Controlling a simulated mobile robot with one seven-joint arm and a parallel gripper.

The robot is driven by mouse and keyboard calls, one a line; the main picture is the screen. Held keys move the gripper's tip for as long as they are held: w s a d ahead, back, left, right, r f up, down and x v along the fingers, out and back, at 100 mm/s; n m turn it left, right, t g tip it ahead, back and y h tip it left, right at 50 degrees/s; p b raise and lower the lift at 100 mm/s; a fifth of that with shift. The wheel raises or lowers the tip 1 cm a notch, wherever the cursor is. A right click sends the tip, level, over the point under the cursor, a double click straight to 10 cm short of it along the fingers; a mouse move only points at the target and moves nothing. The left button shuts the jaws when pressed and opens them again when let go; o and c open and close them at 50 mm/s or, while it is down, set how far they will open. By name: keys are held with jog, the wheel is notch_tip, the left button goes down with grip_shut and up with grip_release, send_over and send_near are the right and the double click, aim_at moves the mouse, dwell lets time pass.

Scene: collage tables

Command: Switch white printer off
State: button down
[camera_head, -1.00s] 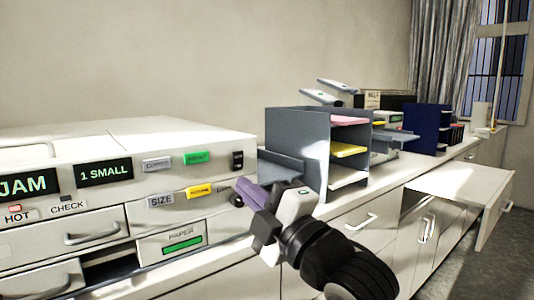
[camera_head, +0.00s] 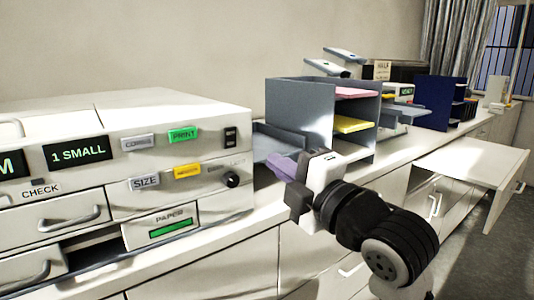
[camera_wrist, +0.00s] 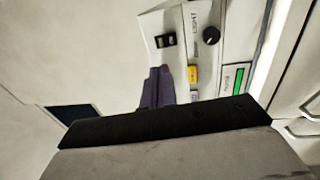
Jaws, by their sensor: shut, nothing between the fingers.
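In the wrist view the fingers (camera_wrist: 157,88) point toward the panel, just below the switch in the picture.
Near the switch are a black knob (camera_head: 232,180), a green PRINT button (camera_head: 184,135) and a yellow button (camera_head: 187,171). A grey paper tray rack (camera_head: 300,112) stands behind my gripper.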

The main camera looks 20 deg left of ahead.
aim_at(231, 133)
jog(key=p+x, duration=0.3)
jog(key=x, duration=0.8)
jog(key=shift+w+a+r+p, duration=0.1)
jog(key=shift+a+p, duration=0.05)
jog(key=shift+p, duration=0.15)
jog(key=shift+w+a, duration=0.4)
jog(key=shift+a, duration=0.05)
jog(key=shift+w+a+r+h+p, duration=0.25)
jog(key=shift+r+p, duration=0.2)
jog(key=shift+p, duration=0.35)
jog(key=shift+s+d+f+b, duration=0.1)
jog(key=shift+s+f+b, duration=0.05)
jog(key=shift+f+b, duration=0.2)
jog(key=shift+s, duration=0.1)
